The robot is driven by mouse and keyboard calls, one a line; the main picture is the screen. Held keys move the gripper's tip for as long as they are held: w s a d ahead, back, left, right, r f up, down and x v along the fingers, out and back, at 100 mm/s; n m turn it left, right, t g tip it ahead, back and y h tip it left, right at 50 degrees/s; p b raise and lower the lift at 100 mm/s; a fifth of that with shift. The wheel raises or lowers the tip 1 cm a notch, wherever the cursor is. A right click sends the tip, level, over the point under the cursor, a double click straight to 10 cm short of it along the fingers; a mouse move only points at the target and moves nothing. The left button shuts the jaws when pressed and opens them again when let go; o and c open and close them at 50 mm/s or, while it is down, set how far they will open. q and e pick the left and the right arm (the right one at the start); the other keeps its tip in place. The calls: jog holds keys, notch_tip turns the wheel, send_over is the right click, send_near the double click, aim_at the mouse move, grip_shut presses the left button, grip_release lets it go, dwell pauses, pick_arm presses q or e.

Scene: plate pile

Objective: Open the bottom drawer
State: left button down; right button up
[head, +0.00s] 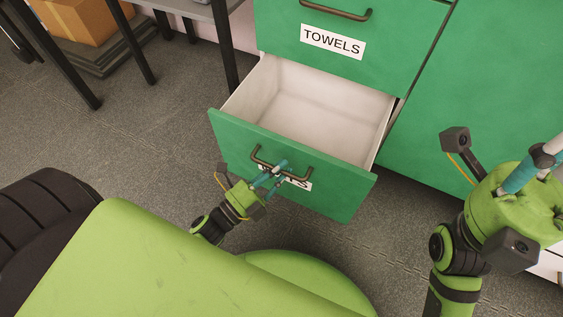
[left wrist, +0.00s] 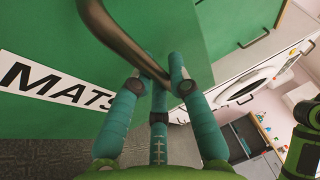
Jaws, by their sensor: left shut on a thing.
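The bottom drawer (head: 228,132) is green with a white inside. It is pulled well out, and its inside looks empty. Its dark bar handle (head: 298,172) sits above a white label that reads "MATS" in the left wrist view (left wrist: 50,88). My left gripper (head: 274,172) is at the drawer front with its teal fingers shut on the handle, which also shows in the left wrist view (left wrist: 128,45). My right gripper (head: 528,170) is raised at the right, away from the drawer. Its finger state is not clear.
A closed drawer labelled "TOWELS" (head: 333,42) is directly above. Green cabinet fronts (head: 490,90) continue to the right. A black-legged table (head: 225,45) and a cardboard box (head: 85,20) stand at the back left. Grey floor (head: 130,140) is clear left of the drawer.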

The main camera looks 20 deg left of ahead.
pick_arm(q)
jog(key=c, duration=1.4)
grip_release()
jog(key=shift+s, duration=0.1)
jog(key=v, duration=0.7)
jog(key=shift+s+a+f, duration=0.1)
jog(key=shift+s, duration=0.05)
